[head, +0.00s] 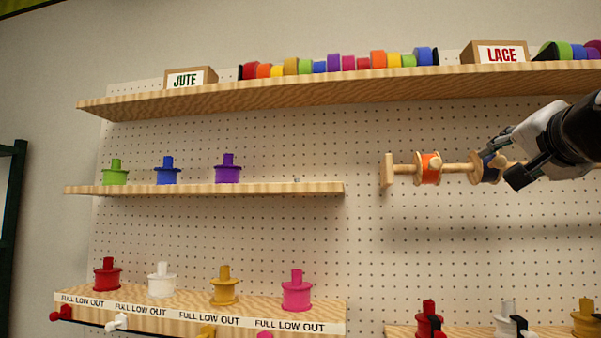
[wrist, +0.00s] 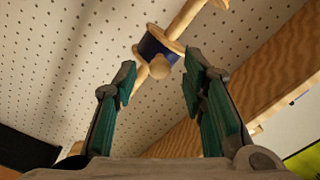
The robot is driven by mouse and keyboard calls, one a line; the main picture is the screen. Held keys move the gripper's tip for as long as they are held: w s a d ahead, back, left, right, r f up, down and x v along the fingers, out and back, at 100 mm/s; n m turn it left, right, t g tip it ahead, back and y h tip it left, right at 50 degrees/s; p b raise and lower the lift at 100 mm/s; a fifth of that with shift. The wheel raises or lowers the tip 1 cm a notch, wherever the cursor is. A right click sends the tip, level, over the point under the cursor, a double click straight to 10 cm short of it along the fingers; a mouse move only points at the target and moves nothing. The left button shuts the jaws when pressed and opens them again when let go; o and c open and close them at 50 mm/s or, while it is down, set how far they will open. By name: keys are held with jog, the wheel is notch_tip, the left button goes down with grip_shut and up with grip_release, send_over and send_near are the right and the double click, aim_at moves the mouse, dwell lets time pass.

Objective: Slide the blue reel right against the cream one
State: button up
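The blue reel (head: 486,168) has pale wooden flanges and hangs on a horizontal wooden rod (head: 455,169) in front of the pegboard. In the wrist view the blue reel (wrist: 152,47) shows a round wooden knob (wrist: 160,67) facing me. My gripper (head: 494,151) is at the blue reel in the head view and covers part of it. In the wrist view my gripper (wrist: 163,78) is open, with the reel's knob between the fingertips. I cannot tell whether a finger touches it. I cannot make out a cream reel; my arm hides part of the rod's right side.
An orange reel (head: 430,168) sits on the rod to the left, near the wooden end plate (head: 387,170). Bare rod lies between it and the blue reel. A shelf (head: 330,90) with ribbon rolls runs above. Lower shelves hold colored spools, including a purple one (head: 228,170).

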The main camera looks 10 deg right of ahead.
aim_at(488, 166)
jog(key=shift+x, duration=1.45)
grip_shut()
